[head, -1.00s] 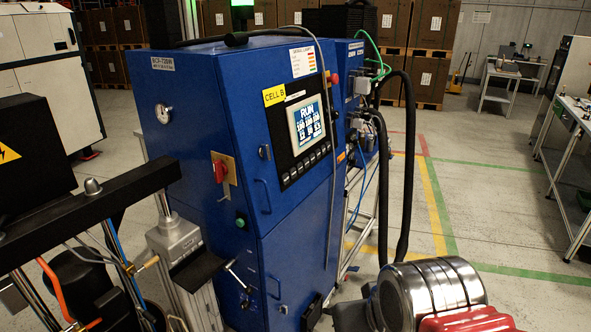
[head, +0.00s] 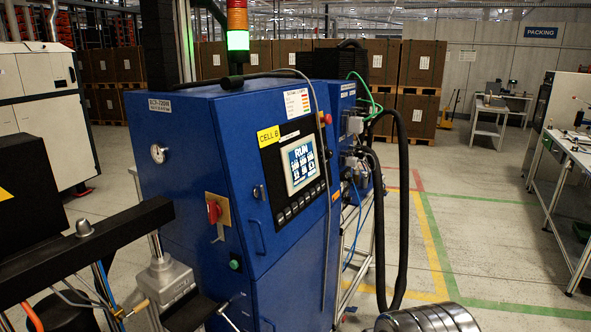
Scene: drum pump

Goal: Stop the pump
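A blue control cabinet (head: 190,125) stands in the middle of the head view, with a yellow CELL B label (head: 268,136). Its lit screen (head: 301,164) reads RUN. A red rotary switch on a yellowish plate (head: 214,212) sits on the left face, its handle roughly upright. A green button (head: 235,264) is lower down. A small red button (head: 327,118) is at the upper right edge of the cabinet. Part of a machine with a black crossbeam (head: 90,240) and metal posts shows at left; I cannot tell if it is the pump. My gripper is not in view.
A signal tower (head: 238,40) shows green light behind the cabinet. A shiny metal drum (head: 428,319) is at the bottom edge. Black hoses (head: 403,215) hang right of the cabinet. Floor with yellow and green lines (head: 480,240) is clear toward the workbench (head: 570,160).

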